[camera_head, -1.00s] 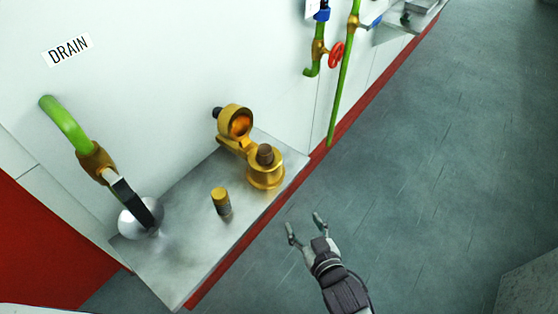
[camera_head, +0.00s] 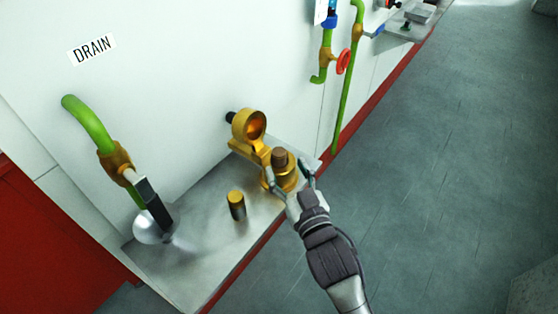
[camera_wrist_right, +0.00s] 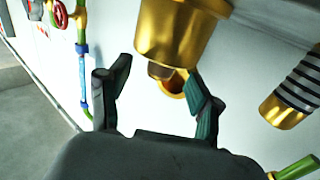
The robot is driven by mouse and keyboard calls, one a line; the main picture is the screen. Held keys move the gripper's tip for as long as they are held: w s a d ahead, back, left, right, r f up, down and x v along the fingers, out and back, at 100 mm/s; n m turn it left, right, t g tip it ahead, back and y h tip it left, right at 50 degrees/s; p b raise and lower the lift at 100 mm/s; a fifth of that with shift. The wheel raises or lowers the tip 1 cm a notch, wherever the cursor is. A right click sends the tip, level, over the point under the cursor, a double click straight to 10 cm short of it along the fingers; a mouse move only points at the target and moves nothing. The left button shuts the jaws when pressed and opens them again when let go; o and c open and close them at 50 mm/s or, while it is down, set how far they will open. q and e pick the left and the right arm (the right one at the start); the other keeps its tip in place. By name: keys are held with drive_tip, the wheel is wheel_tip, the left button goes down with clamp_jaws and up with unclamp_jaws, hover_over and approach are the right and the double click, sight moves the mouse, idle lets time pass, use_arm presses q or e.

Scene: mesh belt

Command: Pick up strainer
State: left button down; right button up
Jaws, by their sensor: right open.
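A brass housing (camera_head: 277,182) stands on a metal shelf, its round lid (camera_head: 252,125) swung open. A brown cylinder (camera_head: 280,159) sticks up out of the housing; it may be the strainer. A small gold-topped cylinder (camera_head: 237,204) stands apart on the shelf, and in the right wrist view this cylinder (camera_wrist_right: 293,88) has dark and grey bands. I cannot tell for certain which is the strainer. My right gripper (camera_head: 287,170) is open and empty, its fingers spread at the housing. The right wrist view shows the housing (camera_wrist_right: 172,38) just beyond the fingertips. My left gripper is not in view.
The metal shelf (camera_head: 208,255) runs along a white wall. A green drain pipe (camera_head: 88,122) ends at a round silver part (camera_head: 153,228) left of the cylinder. A green pipe with a red valve wheel (camera_head: 344,61) stands beyond. Floor to the right is clear.

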sight(282, 161)
drive_tip(key=x, duration=0.5)
drive_tip(key=shift+a+r+p, duration=0.15)
drive_tip(key=shift+a+p, duration=0.05)
drive_tip(key=shift+p, duration=0.15)
drive_tip(key=shift+s, duration=0.1)
clamp_jaws()
